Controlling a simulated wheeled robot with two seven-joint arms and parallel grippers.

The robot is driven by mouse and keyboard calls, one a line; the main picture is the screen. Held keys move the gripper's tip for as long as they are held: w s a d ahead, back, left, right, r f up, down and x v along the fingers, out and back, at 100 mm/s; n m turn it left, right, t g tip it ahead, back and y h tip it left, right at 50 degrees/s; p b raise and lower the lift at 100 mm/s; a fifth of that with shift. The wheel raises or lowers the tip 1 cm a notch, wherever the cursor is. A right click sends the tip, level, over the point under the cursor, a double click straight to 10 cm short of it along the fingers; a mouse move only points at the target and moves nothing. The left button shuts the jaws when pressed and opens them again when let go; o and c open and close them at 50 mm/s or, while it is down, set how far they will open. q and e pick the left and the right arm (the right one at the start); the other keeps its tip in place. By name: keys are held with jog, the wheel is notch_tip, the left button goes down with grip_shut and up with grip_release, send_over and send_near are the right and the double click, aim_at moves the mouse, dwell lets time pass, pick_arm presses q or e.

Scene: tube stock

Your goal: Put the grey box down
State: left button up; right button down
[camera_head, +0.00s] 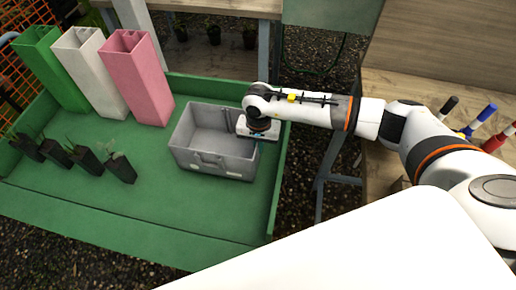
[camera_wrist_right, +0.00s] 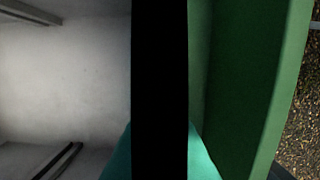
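The grey box (camera_head: 213,161) is open-topped and looks empty. It is over the green tray table (camera_head: 110,215), near its right side, and looks about level. I cannot tell whether its base touches the tray floor. My right gripper (camera_head: 262,136) is at the box's right wall, pointing down. In the right wrist view the pale box interior (camera_wrist_right: 65,75) is on the left, and teal fingertips (camera_wrist_right: 160,155) lie on both sides of a dark band, apparently the wall between them. The fingers' contact is partly hidden. My left gripper is not in view.
Green (camera_head: 52,70), white (camera_head: 92,73) and pink (camera_head: 138,79) upright square tubes stand at the tray's back left. Several small black plant pots (camera_head: 88,161) line the left. The tray's green rim (camera_head: 277,190) is close right of the box. The front tray floor is clear.

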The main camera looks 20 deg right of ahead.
jog(key=shift+f, duration=1.2)
jog(key=shift+f, duration=0.15)
jog(key=c, duration=1.6)
grip_release()
notch_tip(320, 180, up, 12)
jog(key=shift+r+b, duration=0.2)
jog(key=shift+b, duration=0.1)
